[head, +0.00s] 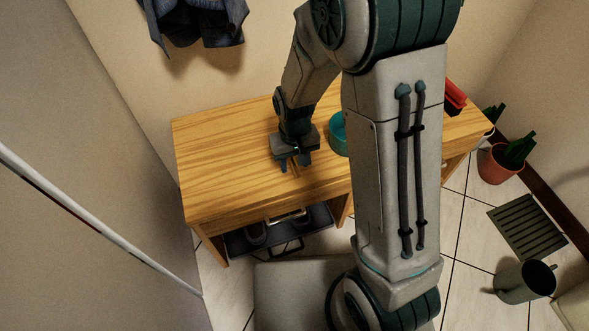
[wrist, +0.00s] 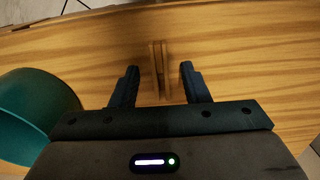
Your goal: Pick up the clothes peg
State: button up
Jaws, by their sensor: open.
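The clothes peg (wrist: 159,68) is a small wooden peg on the wooden tabletop (wrist: 240,50). In the wrist view it lies between the two dark fingers of my gripper (wrist: 158,82), with a gap on each side. It extends a little beyond the fingertips. In the head view my gripper (head: 295,162) points down over the middle of the table, with its fingers apart. The peg is small and partly hidden there by the gripper.
A red object (head: 455,97) is at the table's right end. The tabletop's left side (head: 215,150) is clear.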

grip_shut()
jog(key=shift+r, duration=0.1)
